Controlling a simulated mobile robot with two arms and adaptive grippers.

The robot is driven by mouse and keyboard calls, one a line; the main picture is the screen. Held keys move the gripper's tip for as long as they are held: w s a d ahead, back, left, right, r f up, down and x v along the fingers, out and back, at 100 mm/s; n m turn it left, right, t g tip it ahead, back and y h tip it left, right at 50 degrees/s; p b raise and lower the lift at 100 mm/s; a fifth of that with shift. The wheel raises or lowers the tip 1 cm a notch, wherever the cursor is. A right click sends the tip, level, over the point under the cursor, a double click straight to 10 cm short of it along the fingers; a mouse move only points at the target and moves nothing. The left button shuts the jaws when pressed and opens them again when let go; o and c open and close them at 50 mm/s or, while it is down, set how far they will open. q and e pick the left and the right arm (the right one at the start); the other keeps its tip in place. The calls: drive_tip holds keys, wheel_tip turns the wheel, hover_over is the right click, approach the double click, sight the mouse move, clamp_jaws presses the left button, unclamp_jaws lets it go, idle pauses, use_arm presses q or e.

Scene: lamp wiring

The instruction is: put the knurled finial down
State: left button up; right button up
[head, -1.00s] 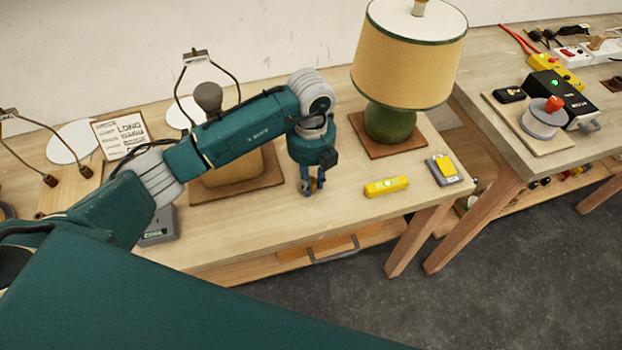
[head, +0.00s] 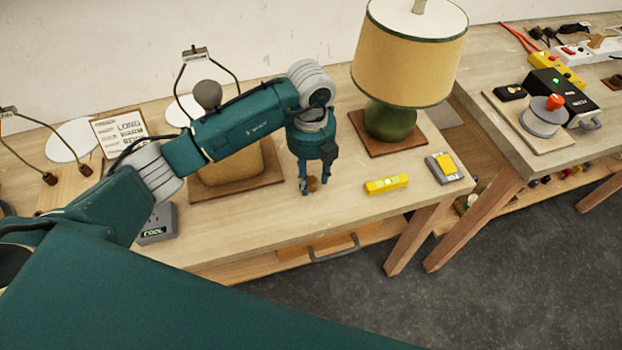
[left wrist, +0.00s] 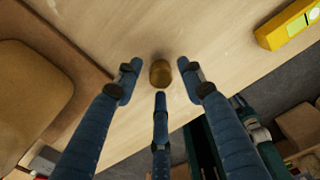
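The knurled finial (head: 312,184) is a small brass-brown piece at the front of the wooden table, seemingly resting on its top. In the left wrist view the finial (left wrist: 160,73) sits between the spread fingertips, with gaps at its sides. My left gripper (head: 314,187) points down over it, its blue fingers open around the finial. The three fingers of the left gripper (left wrist: 160,88) also show in the left wrist view. My right gripper is not in view.
A yellow level (head: 387,184) and a grey-yellow device (head: 443,167) lie to the right of the gripper. A lamp with a green base (head: 388,120) stands behind, and another lamp body (head: 232,165) stands to the left on a wooden board. Bare table (head: 345,205) lies in front.

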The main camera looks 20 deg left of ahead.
sight(311, 180)
use_arm(q)
wheel_tip(311, 180, up, 10)
drive_tip(key=b, duration=0.1)
drive_tip(key=shift+r+b, duration=0.25)
drive_tip(key=shift+b, duration=0.1)
drive_tip(key=shift+s+f, duration=0.1)
